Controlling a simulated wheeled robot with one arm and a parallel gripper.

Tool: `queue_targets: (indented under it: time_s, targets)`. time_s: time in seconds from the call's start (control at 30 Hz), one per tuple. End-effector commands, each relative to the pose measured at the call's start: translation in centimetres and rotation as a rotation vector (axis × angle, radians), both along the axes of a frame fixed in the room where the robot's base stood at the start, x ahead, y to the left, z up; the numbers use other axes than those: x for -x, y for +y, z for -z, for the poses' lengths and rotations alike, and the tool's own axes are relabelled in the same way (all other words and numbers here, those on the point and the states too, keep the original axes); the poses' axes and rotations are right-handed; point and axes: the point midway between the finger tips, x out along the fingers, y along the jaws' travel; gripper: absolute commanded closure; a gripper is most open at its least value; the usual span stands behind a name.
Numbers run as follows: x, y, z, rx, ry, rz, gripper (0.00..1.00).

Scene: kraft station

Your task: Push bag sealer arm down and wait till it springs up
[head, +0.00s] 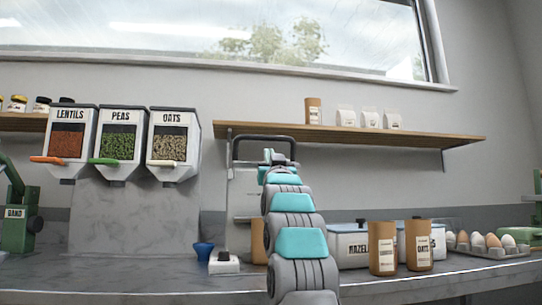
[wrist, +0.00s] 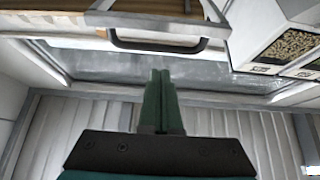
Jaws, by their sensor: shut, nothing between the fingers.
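The bag sealer seems to be the frame with a raised arm whose dark bar handle (head: 262,137) stands high in the head view, left of and behind my arm. In the wrist view, a black handle on a grey frame (wrist: 157,46) shows at the top, beyond my fingertips. My gripper (wrist: 163,72) is shut and empty, with its green fingers together and pointing toward the handle. I see a gap in the picture between fingertips and handle, but cannot judge the depth. In the head view my arm hides part of the sealer.
Lentils, peas and oats dispensers (head: 174,145) hang left of the sealer. A wooden shelf (head: 400,140) juts out behind it. A blue cup (head: 204,251) stands beside the base. Kraft canisters (head: 382,250) and an egg tray (head: 490,253) stand right. The left front counter is clear.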

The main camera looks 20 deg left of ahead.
Motion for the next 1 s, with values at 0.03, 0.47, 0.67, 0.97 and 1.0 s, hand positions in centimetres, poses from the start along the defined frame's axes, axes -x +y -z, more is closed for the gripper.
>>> queue_targets:
  time_s: [0.03, 0.47, 0.67, 0.97, 1.0]
  targets:
    - [-0.2, 0.1, -0.5, 0.001, 0.001, 0.000, 1.00]
    - [-2.9, 1.9, -3.0, 0.000, -0.001, -0.002, 1.00]
    - [-3.9, 2.5, -3.7, 0.000, 0.001, -0.001, 1.00]
    - [-4.8, 3.0, -1.0, -0.001, 0.001, -0.002, 1.00]
    - [-4.8, 3.0, -0.9, -0.001, 0.000, -0.002, 1.00]
